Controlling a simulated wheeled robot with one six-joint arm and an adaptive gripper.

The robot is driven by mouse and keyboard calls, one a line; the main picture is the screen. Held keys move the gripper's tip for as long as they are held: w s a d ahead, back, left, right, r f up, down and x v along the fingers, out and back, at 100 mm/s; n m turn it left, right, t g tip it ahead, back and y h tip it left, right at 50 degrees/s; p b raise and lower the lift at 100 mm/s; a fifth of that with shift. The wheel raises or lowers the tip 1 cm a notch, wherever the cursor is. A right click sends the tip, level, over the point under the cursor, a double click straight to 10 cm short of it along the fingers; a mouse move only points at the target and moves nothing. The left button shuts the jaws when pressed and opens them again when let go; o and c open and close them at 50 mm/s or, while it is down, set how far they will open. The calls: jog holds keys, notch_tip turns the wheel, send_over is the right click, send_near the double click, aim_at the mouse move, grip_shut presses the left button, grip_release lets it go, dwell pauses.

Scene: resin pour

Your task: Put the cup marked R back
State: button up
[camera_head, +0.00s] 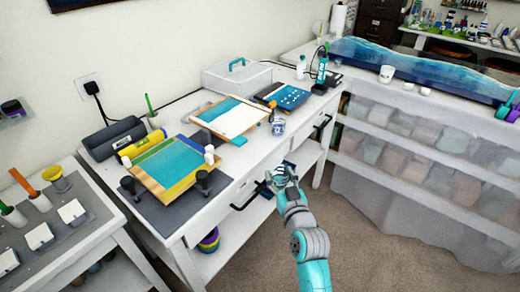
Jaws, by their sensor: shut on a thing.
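My gripper (279,171) is in front of the white workbench, near its front edge. It is shut on a small pale thing that is mostly hidden by the fingers. It may be a cup, but I cannot make out its shape or any letter on it. A small white and blue cup (278,126) stands upright on the workbench, close to the front edge and just beyond my gripper. I cannot read an R on it. My gripper is apart from this cup.
The workbench holds a wooden frame with a blue and white panel (233,116), a teal panel on a yellow-edged frame (172,163), a blue tray (287,96) and a clear box (237,78). Dark drawer handles (323,122) stick out in front.

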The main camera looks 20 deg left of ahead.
jog(key=shift+w+a+r, duration=0.2)
jog(key=shift+a+r, duration=0.35)
jog(key=shift+a, duration=0.3)
jog(key=x, duration=1.8)
jog(key=shift+s+d+f, duration=0.1)
jog(key=shift+s+f, duration=0.05)
jog(key=shift+f, duration=0.65)
jog(key=shift+f, duration=0.1)
jog(key=o, duration=1.2)
jog(key=shift+c, duration=0.2)
jog(key=shift+s, duration=0.1)
